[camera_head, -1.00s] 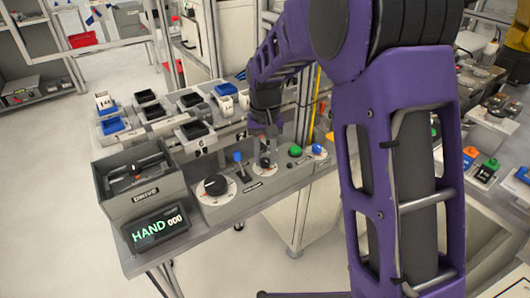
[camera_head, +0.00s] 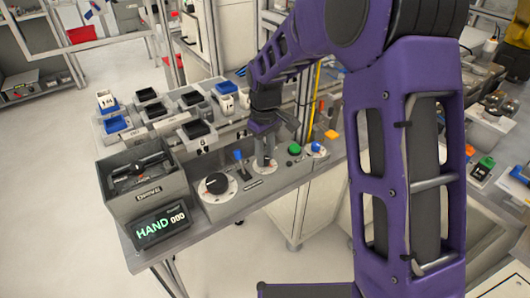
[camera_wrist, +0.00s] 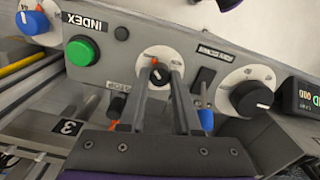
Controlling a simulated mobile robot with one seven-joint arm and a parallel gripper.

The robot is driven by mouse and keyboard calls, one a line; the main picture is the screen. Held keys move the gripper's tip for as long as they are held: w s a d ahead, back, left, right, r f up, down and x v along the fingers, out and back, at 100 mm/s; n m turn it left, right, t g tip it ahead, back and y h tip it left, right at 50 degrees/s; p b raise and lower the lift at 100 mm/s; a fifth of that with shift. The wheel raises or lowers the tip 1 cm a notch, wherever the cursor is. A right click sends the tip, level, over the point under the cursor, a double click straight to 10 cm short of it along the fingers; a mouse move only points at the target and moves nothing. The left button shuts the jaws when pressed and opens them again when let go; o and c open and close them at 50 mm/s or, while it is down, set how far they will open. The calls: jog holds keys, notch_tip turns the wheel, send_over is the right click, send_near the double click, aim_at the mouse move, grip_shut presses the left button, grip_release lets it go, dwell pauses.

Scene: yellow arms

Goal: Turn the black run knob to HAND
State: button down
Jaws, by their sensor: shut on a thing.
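In the wrist view a small black knob (camera_wrist: 157,76) with a white pointer line sits on a white round dial (camera_wrist: 158,56) with an orange-red mark. My gripper (camera_wrist: 161,82) has one finger on each side of this knob and is shut on it. In the head view my gripper (camera_head: 264,159) points down onto the white dial (camera_head: 262,169), and its fingers mostly hide the knob. The display (camera_head: 160,227) at the panel's left end reads HAND 000 in green.
A larger black knob (camera_head: 216,184) on a white dial and a blue-tipped lever (camera_head: 239,160) stand left of my gripper. A green button (camera_head: 294,149) and a blue knob (camera_head: 316,147) are to the right. A grey bin (camera_head: 152,200) and several small trays lie left and behind.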

aim_at(265, 158)
dwell(0.3)
jog(key=c, duration=0.6)
grip_release()
notch_tip(265, 158, up, 18)
jog(key=p, duration=0.1)
jog(key=shift+f+p, duration=0.25)
jog(key=shift+p, duration=0.1)
